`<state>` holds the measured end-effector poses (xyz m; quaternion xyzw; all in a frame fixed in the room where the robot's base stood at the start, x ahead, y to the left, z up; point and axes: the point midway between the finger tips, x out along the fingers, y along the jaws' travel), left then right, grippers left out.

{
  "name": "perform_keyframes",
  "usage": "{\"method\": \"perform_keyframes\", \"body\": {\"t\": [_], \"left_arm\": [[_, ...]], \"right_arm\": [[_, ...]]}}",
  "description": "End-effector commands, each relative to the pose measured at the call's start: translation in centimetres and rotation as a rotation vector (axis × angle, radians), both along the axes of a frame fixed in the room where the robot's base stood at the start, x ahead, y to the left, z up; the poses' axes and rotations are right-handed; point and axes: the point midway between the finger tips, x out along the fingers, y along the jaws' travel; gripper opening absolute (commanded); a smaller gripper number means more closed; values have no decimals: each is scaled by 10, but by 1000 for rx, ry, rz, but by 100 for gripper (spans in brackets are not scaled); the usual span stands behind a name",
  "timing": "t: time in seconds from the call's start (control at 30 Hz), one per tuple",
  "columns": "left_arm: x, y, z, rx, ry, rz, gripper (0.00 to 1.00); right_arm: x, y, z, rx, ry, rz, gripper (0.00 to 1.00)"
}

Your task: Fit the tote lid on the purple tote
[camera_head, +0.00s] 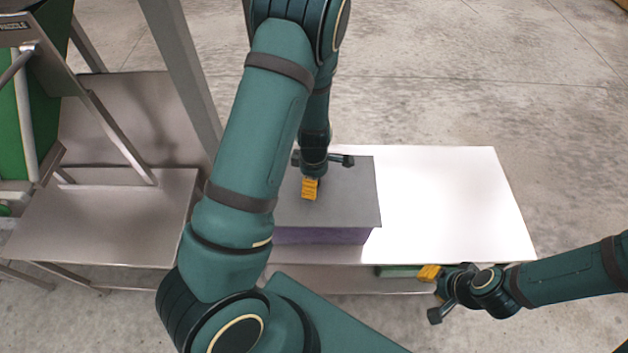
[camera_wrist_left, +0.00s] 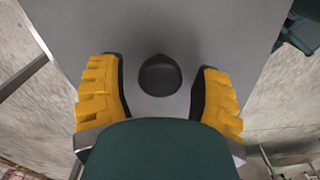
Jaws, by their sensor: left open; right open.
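The grey tote lid (camera_head: 350,195) lies over the top of the purple tote (camera_head: 322,236), whose front side shows below the lid's front edge. I cannot tell if the lid is fully seated all round. My left gripper (camera_head: 310,188) is just above the lid, pointing down. In the left wrist view the left gripper (camera_wrist_left: 160,92) is open, with a yellow-padded finger on each side of the lid's dark round knob (camera_wrist_left: 160,75), apart from it. My left arm hides the tote's left part. My right gripper (camera_head: 437,290) is open and empty at the bench's front right.
The tote stands on a white-topped bench (camera_head: 450,200) with free room to its right. A green item (camera_head: 397,271) shows under the bench's front edge. At left stands a metal table (camera_head: 110,215) with a frame and a green-sided machine (camera_head: 15,120).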

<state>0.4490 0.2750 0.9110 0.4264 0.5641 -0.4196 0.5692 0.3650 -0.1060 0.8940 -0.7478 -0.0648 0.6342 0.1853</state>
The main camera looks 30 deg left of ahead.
Motion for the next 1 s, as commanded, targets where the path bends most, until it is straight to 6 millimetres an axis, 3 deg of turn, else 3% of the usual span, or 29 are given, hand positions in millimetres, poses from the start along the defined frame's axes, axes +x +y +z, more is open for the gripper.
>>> {"method": "perform_keyframes", "body": {"t": [0.4, 0.67, 0.77, 0.83, 1.0], "left_arm": [[0, -1, 82, 0, -3, -2, 65], [-1, -1, 112, -1, -1, -1, 65], [-4, -3, 109, 0, 3, -39, 65], [-10, -7, 97, -1, 8, -130, 65], [-38, -41, 46, -32, -8, -590, 65]], "right_arm": [[-1, -1, 20, 3, 0, 2, 34], [0, 0, 27, 4, 0, 3, 34], [0, 0, 27, 4, 0, 4, 34], [0, 0, 27, 4, 0, 4, 34], [0, 0, 27, 4, 0, 4, 34]]}}
